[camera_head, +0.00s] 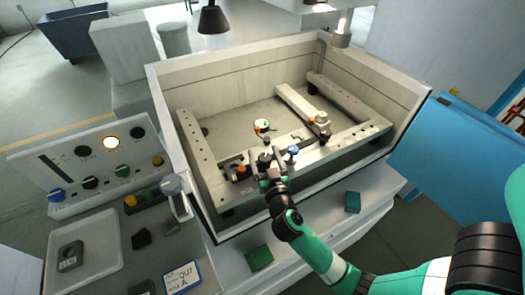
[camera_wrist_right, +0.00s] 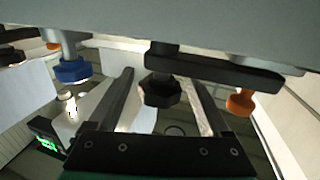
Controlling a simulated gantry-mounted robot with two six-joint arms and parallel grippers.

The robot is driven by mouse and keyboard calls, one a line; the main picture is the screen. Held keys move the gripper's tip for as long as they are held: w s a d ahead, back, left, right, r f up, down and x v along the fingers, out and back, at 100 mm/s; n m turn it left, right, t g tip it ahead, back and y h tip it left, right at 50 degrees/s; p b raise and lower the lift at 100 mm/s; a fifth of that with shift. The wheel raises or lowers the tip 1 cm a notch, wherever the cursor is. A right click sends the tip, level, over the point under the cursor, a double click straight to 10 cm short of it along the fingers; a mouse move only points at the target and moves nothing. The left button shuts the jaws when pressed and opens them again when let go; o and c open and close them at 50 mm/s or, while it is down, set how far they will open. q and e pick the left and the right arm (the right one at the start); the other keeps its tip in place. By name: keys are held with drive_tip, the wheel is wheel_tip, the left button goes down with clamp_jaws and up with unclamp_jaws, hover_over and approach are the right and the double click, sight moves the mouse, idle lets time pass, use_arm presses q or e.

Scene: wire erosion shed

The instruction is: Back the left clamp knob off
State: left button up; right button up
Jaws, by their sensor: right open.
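A black clamp knob (camera_wrist_right: 161,91) hangs under a dark clamp bar (camera_wrist_right: 215,68) in the right wrist view; the same knob seems to show in the head view (camera_head: 264,157). My right gripper (camera_head: 268,179) is at the front of the tank. Its fingers are open, one on each side of the black knob, with gaps visible. An orange knob (camera_wrist_right: 240,102) is at the bar's other end, and shows left of the gripper in the head view (camera_head: 241,170). A blue knob (camera_wrist_right: 72,69) stands on the opposite side, at the right in the head view (camera_head: 292,150). My left gripper is not in view.
The tank's walls (camera_head: 164,108) surround the work frame (camera_head: 199,162) and its rails. A control panel (camera_head: 82,163) stands at left, a blue panel (camera_head: 455,155) at right. Green blocks (camera_head: 259,259) lie on the front ledge. The space above the tank is fairly clear.

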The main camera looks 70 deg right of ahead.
drive_tip(key=shift+x, duration=0.9)
clamp_jaws()
drive_tip(key=shift+w+a+r+n+t+y+p, duration=0.1)
drive_tip(key=shift+w+a+n+t+y+p, duration=0.2)
drive_tip(key=shift+n+t+y+p, duration=2.05)
drive_tip(key=shift+w+a+n+y+p, duration=0.15)
drive_tip(key=shift+a+n+y+p, duration=0.4)
drive_tip(key=shift+y+p, duration=2.35)
drive_tip(key=shift+w+a+r+n+t+y+p, duration=0.15)
drive_tip(key=shift+n+t+y+p, duration=1.25)
drive_tip(key=shift+p, duration=2.85)
drive_tip(key=shift+n+g+h, duration=0.25)
drive_tip(key=shift+n+h, duration=0.1)
drive_tip(key=shift+n, duration=0.05)
